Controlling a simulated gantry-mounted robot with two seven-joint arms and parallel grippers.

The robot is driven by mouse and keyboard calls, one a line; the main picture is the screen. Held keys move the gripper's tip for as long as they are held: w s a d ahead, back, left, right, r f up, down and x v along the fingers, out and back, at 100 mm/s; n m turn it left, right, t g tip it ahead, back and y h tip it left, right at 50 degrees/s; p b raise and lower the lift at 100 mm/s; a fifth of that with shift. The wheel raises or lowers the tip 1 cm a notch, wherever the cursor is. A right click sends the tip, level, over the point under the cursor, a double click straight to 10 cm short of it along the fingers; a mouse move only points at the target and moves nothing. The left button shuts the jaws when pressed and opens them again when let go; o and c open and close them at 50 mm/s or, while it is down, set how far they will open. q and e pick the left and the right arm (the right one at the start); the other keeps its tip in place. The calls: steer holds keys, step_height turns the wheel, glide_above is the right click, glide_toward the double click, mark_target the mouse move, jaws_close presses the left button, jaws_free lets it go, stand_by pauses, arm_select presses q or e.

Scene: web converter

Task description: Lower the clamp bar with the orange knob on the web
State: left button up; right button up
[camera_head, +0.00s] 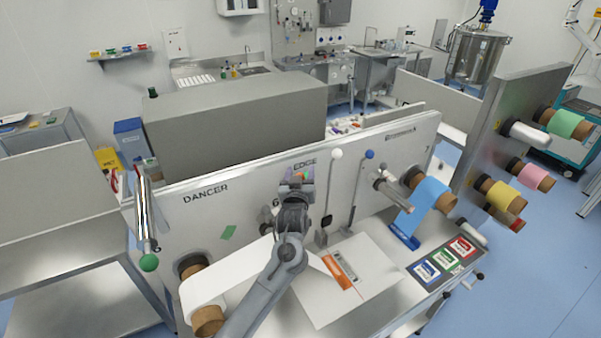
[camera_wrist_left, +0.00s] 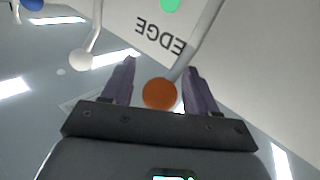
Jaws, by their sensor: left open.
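My left gripper (camera_head: 299,178) is raised in front of the upright panel, below the word EDGE. In the left wrist view its two fingers (camera_wrist_left: 159,68) are open, one on each side of the orange knob (camera_wrist_left: 159,93). The knob appears between them, on the end of a pale bar (camera_wrist_left: 204,38) that runs up and right. Whether either finger touches it I cannot tell. In the head view the gripper hides most of this knob. The white web (camera_head: 235,275) runs from the lower-left roll, passing behind my left arm. A white sheet with an orange patch (camera_head: 345,283) lies on the table.
A white-knobbed bar (camera_head: 336,155) and a blue-knobbed bar (camera_head: 370,155) stand close right of my gripper. A green knob (camera_head: 149,262) hangs at the left. A blue roll (camera_head: 425,200) and colour cards (camera_head: 445,258) are at the right.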

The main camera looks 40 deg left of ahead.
arm_select(q)
steer(key=shift+w+a, duration=0.1)
jaws_close()
arm_select(e)
steer(key=shift+a, duration=0.1)
stand_by(0.3)
